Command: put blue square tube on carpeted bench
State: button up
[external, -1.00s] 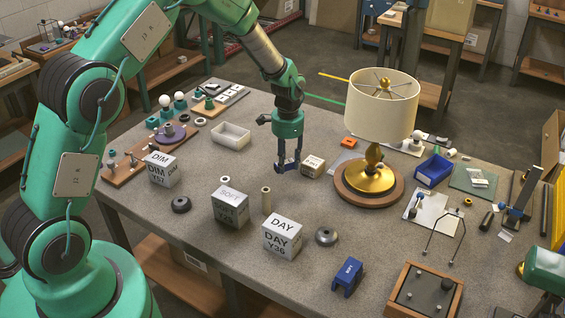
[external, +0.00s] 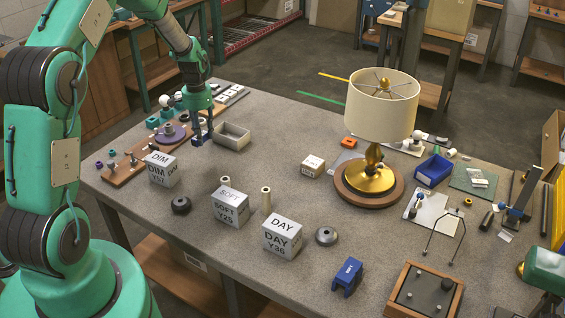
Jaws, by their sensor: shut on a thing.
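My gripper (external: 200,141) is at the left part of the grey speckled bench top (external: 290,215), low over the surface. It is shut on a small dark-blue piece (external: 196,141), which looks like the blue square tube. The piece is tiny here and partly hidden by the fingers, so its shape is hard to make out. I cannot tell whether it touches the bench. The bench top looks like grey carpet.
An open grey tray (external: 232,136) is just right of my gripper. A wooden board with a purple disc (external: 170,132) is to its left. The DIM (external: 162,170), SOFT (external: 230,208) and DAY (external: 282,236) boxes stand nearer.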

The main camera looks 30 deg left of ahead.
jog(key=shift+s+a+r, duration=0.1)
jog(key=shift+s+a, duration=0.1)
jog(key=shift+a, duration=0.25)
jog(key=shift+s+a, duration=0.15)
jog(key=shift+a, duration=0.3)
send_over(202, 163)
jog(key=shift+s+f, duration=0.1)
jog(key=shift+f, duration=3.05)
jog(key=shift+f, duration=1.85)
jog(key=shift+f, duration=0.15)
jog(key=o, duration=1.2)
jog(key=shift+c, duration=0.2)
